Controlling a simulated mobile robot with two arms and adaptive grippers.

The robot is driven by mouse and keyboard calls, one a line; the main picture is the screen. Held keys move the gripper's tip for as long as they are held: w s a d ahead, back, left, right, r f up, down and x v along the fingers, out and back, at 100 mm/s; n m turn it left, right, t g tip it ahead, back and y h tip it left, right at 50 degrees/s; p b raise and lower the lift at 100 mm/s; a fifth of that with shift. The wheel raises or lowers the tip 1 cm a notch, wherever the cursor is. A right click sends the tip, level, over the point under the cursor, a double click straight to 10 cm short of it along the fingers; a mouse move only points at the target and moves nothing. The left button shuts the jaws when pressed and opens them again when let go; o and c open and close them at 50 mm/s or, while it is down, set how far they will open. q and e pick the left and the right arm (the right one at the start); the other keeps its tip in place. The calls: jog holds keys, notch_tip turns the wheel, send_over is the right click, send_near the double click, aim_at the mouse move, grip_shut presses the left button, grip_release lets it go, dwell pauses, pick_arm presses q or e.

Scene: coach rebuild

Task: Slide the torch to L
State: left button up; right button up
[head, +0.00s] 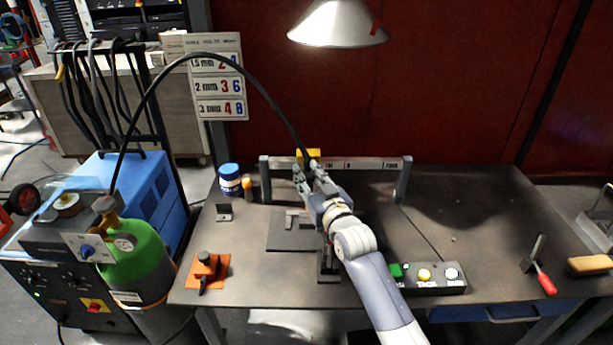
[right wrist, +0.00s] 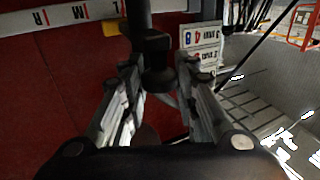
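The torch (right wrist: 155,60) is a dark upright body with a black hose curving up and left from it in the head view. It hangs by a yellow carriage (head: 308,154) on a pale rail (head: 365,163), near the rail's left end. The rail (right wrist: 68,17) has letter marks, one like M; the others are hard to read. My right gripper (head: 309,174) is at the torch. In the right wrist view its fingers (right wrist: 155,80) flank the torch body closely and seem closed on it. The carriage (right wrist: 113,38) shows beside the left finger. My left gripper is not in view.
Two grey posts hold the rail above the dark table (head: 480,220). A button box (head: 435,277) stands at the front, right of my arm. A blue-lidded jar (head: 230,180) and an orange stand (head: 207,270) are at left. A lamp (head: 338,25) hangs above.

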jog(key=shift+o, duration=1)
jog(key=shift+s+d+f, duration=0.1)
jog(key=shift+s+d, duration=0.05)
jog(key=shift+s, duration=0.45)
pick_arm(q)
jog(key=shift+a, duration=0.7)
pick_arm(e)
jog(key=v, duration=1)
jog(key=shift+s+d, duration=0.15)
jog(key=shift+s, duration=0.15)
